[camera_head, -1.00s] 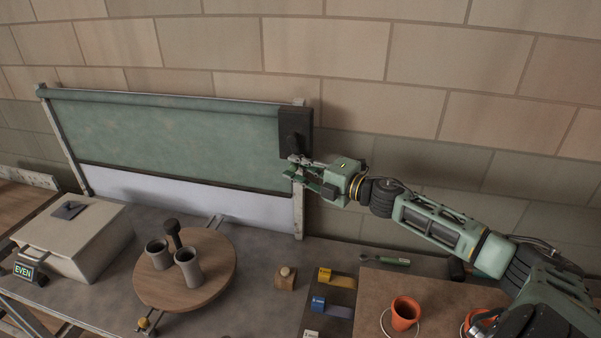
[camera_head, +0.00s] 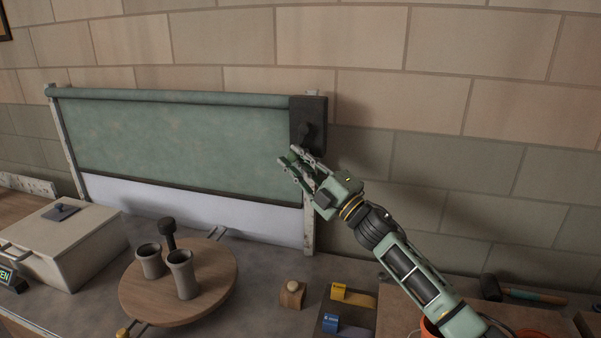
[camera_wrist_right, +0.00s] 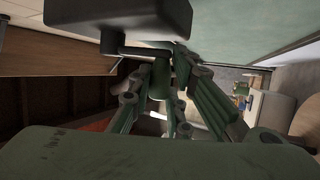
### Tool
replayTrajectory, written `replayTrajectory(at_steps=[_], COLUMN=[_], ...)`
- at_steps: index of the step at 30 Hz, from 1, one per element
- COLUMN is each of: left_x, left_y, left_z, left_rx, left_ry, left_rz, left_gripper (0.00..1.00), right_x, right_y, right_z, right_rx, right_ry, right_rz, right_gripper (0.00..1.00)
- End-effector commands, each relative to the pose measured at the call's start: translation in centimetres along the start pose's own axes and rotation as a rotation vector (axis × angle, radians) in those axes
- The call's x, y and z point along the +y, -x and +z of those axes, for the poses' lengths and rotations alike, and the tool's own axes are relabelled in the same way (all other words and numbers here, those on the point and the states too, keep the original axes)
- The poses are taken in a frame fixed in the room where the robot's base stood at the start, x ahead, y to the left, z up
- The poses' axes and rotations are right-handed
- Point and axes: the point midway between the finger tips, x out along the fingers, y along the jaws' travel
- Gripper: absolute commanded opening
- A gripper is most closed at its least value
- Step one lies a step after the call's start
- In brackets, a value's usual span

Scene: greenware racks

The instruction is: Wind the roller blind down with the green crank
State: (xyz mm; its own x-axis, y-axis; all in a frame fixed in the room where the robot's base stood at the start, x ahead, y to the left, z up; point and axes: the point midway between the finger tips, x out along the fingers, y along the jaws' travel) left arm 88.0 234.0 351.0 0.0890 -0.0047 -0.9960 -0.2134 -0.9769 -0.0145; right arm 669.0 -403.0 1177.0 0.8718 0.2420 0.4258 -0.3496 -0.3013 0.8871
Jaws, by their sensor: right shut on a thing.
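The green roller blind (camera_head: 180,135) hangs partly down in its pale frame against the wall. Its dark bottom bar (camera_head: 190,191) is above a pale strip (camera_head: 200,212). A dark crank housing (camera_head: 310,118) sits at the frame's upper right corner. My right gripper (camera_head: 301,165) is just below it, coming from the lower right. In the right wrist view its fingers (camera_wrist_right: 172,100) are shut on the green crank handle (camera_wrist_right: 160,80), at the end of a dark crank arm (camera_wrist_right: 140,51). The fingers hide part of the handle. My left gripper is not in view.
On the bench below stand a round wooden turntable (camera_head: 222,284) with grey cups (camera_head: 183,274), a lidded pale box (camera_head: 60,240) at left, and a small wooden block (camera_head: 292,294). A hammer (camera_head: 525,293) lies at right. The wall by the arm is clear.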

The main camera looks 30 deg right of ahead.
Motion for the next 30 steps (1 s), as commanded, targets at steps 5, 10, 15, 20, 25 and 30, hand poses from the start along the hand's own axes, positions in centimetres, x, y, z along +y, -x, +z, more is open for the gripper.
replayTrajectory(at_steps=[5, 10, 15, 20, 25, 30], left_x=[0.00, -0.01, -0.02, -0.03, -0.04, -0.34], left_y=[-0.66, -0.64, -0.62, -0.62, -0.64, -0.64], left_z=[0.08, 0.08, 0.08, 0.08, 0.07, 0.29], left_rx=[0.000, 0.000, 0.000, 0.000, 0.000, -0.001], left_ry=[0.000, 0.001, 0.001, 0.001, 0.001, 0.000], left_rz=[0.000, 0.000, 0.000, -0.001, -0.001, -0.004], left_gripper=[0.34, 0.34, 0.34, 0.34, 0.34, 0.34], right_x=[0.56, 0.64, 0.65, 0.62, 0.38, 0.19], right_y=[-0.22, -0.28, -0.28, -0.26, -0.22, -0.13], right_z=[0.10, 0.09, 0.10, 0.10, 0.06, 0.02], right_rx=[-0.002, -0.003, -0.003, -0.003, -0.002, -0.002], right_ry=[-0.001, -0.002, -0.002, -0.002, -0.005, -0.007], right_rz=[0.030, 0.032, 0.032, 0.031, 0.028, 0.025], right_gripper=[0.00, 0.00, 0.00, 0.28, 0.32, 0.32])
